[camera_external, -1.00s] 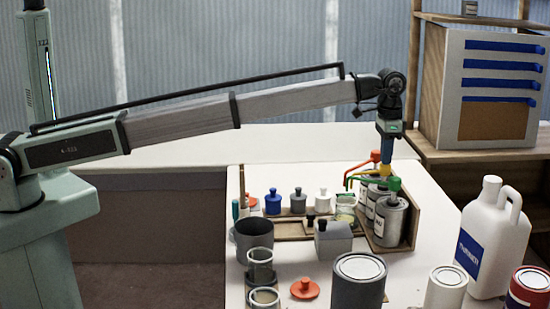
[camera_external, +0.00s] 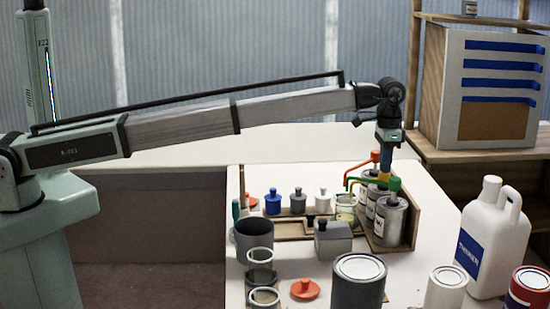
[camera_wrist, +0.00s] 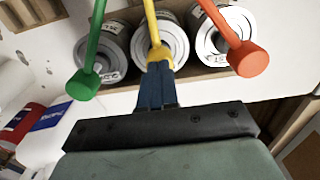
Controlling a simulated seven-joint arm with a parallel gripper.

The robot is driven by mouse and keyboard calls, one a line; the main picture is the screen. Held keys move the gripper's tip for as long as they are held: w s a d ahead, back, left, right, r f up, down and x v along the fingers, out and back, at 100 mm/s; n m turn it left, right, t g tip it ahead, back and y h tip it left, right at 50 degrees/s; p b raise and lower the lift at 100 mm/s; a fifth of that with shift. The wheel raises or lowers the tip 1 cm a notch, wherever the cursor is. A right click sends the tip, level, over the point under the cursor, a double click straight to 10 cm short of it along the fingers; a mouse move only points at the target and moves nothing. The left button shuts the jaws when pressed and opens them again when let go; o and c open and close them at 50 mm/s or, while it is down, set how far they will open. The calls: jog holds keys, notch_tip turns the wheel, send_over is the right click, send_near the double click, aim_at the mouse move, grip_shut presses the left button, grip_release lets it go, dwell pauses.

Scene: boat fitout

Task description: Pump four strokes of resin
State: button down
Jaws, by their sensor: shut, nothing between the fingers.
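Three cans with pumps stand in a row in a wooden holder (camera_external: 412,228): one with an orange pump (camera_external: 375,156), one with a yellow pump (camera_external: 352,181), one with a green pump (camera_external: 393,184). In the wrist view the green pump (camera_wrist: 84,85) is left, the yellow pump (camera_wrist: 151,22) in the middle and the orange pump (camera_wrist: 248,58) right. My gripper (camera_wrist: 155,72) is shut and points down on the yellow pump's head, seemingly touching it. It also shows in the external view (camera_external: 384,171). I cannot read the can labels clearly. A glass jar (camera_external: 345,208) stands near the spouts.
A grey box (camera_external: 334,240), small blue, grey and white lidded bottles, a grey cup (camera_external: 253,243) and glass jars stand left of the cans. A large grey can (camera_external: 358,286) and a white jug (camera_external: 490,240) stand in front. The orange and green pumps are close beside my gripper.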

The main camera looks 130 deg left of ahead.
jog(key=shift+r, duration=2)
jog(key=shift+r, duration=1.5)
